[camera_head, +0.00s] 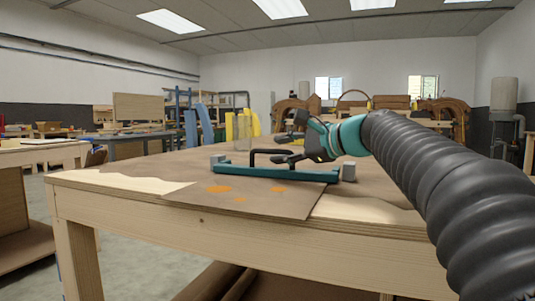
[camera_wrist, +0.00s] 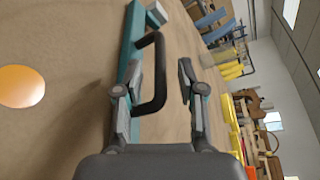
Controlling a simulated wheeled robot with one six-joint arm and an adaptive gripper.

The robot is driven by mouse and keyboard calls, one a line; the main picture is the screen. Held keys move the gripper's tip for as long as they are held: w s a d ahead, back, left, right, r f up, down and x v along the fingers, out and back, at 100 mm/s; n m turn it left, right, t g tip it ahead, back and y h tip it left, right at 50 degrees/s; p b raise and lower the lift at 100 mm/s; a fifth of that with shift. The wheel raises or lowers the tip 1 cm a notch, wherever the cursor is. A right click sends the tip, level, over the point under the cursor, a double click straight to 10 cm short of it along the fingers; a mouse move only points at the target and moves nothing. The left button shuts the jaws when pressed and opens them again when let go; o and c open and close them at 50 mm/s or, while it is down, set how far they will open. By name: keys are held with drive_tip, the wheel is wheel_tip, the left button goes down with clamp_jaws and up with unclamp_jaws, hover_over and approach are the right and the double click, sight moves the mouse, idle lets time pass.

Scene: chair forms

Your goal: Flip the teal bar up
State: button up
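The teal bar (camera_head: 235,170) lies flat along the wooden workbench, on a brown sheet. A black U-shaped handle (camera_head: 256,152) stands on it, and grey blocks sit by its ends (camera_head: 349,171). My gripper (camera_head: 288,139) reaches in from the right at the handle. In the wrist view the teal bar (camera_wrist: 130,40) runs up the left side and the handle (camera_wrist: 160,80) lies between the spread fingers (camera_wrist: 162,72). The gripper is open, with a gap on the right finger's side. Whether the left finger touches the handle is unclear. My gripper and arm hide part of the bench behind.
The workbench (camera_head: 190,229) has a near edge in front of the bar. Orange spots (camera_head: 218,189) mark the brown sheet. Blue and yellow pieces (camera_head: 243,125) stand farther back. Another bench (camera_head: 40,155) is at left. The bench around the bar looks clear.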

sight(275, 151)
drive_tip(key=x, duration=0.5)
drive_tip(key=shift+s, duration=0.1)
clamp_jaws()
